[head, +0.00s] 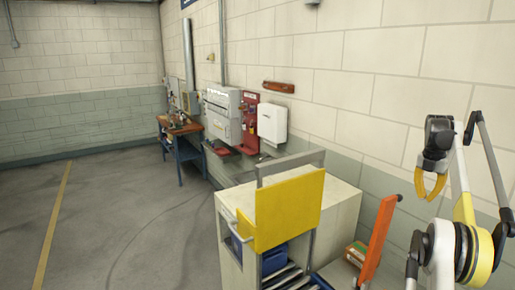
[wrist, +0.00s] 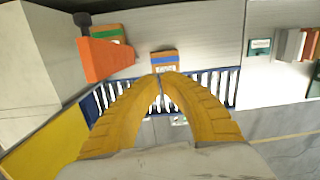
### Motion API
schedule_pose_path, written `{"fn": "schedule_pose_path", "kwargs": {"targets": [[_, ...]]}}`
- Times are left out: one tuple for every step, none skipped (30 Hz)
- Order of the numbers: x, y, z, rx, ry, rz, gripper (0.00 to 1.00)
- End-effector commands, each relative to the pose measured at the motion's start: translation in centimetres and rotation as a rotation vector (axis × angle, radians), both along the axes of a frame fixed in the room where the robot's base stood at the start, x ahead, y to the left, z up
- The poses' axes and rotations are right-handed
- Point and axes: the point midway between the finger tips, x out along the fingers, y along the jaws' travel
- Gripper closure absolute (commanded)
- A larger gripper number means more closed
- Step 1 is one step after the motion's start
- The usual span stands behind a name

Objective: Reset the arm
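My gripper (head: 431,198) hangs at the right of the head view, in front of the pale block wall, with its yellow fingers pointing down. In the wrist view its two yellow fingers (wrist: 160,77) curve in and their tips meet or nearly meet. I see nothing held between them. My white and yellow arm is folded at the right edge of the head view. No sling bag can be made out in either view.
A pale cabinet (head: 342,205) with a yellow panel (head: 288,208) stands left of my arm. An orange part (head: 377,238) rises close to the arm; it also shows in the wrist view (wrist: 108,60). A workbench (head: 180,130) stands far back. Open floor (head: 130,220) lies left.

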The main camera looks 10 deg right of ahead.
Motion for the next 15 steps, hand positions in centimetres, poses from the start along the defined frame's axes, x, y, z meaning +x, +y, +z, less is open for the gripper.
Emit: {"fn": "schedule_pose_path", "kwargs": {"targets": [[0.7,1.0,-0.1,-0.003,-0.010,-0.020,1.00],[0.9,1.4,0.0,-0.006,-0.018,-0.037,1.00],[1.3,2.0,0.2,-0.008,-0.027,-0.060,1.00],[1.6,2.4,0.2,-0.010,-0.035,-0.077,1.00],[1.8,2.9,0.4,-0.011,-0.041,-0.094,1.00],[2.2,3.6,0.5,-0.013,-0.051,-0.117,1.00],[2.4,4.1,0.6,-0.014,-0.059,-0.136,1.00],[2.7,4.7,0.7,-0.016,-0.068,-0.155,1.00],[3.0,5.5,0.8,-0.017,-0.079,-0.181,1.00],[3.2,6.1,0.9,-0.018,-0.089,-0.202,1.00],[3.3,6.7,1.0,-0.018,-0.097,-0.226,1.00],[3.6,7.7,1.1,-0.018,-0.112,-0.255,1.00],[3.8,8.5,1.2,-0.019,-0.123,-0.280,1.00],[3.9,9.3,1.2,-0.018,-0.135,-0.308,1.00],[4.1,10.7,1.2,-0.016,-0.152,-0.345,1.00]]}}
